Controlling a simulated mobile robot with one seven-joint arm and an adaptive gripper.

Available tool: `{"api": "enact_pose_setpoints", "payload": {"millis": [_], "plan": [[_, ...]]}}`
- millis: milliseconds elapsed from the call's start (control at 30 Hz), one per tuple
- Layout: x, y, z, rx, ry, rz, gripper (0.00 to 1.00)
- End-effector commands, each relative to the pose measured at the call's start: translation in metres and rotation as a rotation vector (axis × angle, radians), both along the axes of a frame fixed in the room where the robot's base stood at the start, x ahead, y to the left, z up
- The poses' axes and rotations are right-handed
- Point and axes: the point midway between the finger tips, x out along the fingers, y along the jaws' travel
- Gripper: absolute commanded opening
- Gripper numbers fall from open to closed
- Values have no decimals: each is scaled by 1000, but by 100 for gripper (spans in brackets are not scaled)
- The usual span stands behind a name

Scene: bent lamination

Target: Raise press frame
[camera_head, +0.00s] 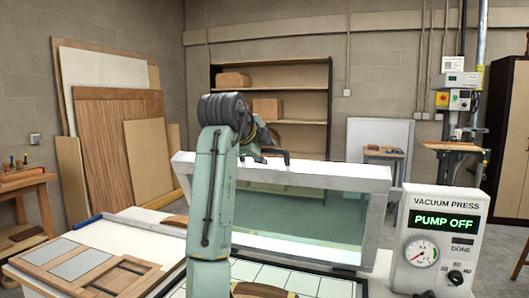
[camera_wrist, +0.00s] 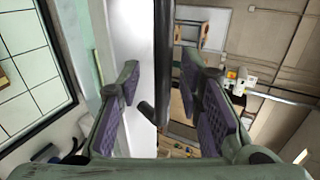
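The press frame (camera_head: 285,172) is a pale grey rectangular frame around a greenish see-through sheet. In the head view it stands raised and tilted over the press bed (camera_head: 300,280), which has a light gridded surface. My gripper (camera_head: 275,154) is at the frame's top edge, left of its middle. In the wrist view my gripper (camera_wrist: 165,105) is open, its two purple-padded fingers apart. A dark bar (camera_wrist: 164,50) runs between them, with gaps visible on both sides. The frame's pale edge (camera_wrist: 130,35) shows behind the left finger. Contact with the bar cannot be made out.
The control box (camera_head: 440,240) at right reads "VACUUM PRESS" and "PUMP OFF", with a gauge and a knob. Boards (camera_head: 115,115) lean on the back wall beside a shelf (camera_head: 300,75).

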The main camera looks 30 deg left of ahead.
Motion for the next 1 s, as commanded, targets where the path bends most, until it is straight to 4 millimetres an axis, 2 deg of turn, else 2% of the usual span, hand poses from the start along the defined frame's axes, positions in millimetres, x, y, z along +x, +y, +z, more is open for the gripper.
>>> {"api": "enact_pose_setpoints", "payload": {"millis": [300,500,700,1000], "plan": [[-58,-14,31,4,-5,2,33],[-86,-21,45,3,-3,0,33],[-97,-23,50,2,-2,0,33],[-97,-24,50,1,-2,0,33]]}}
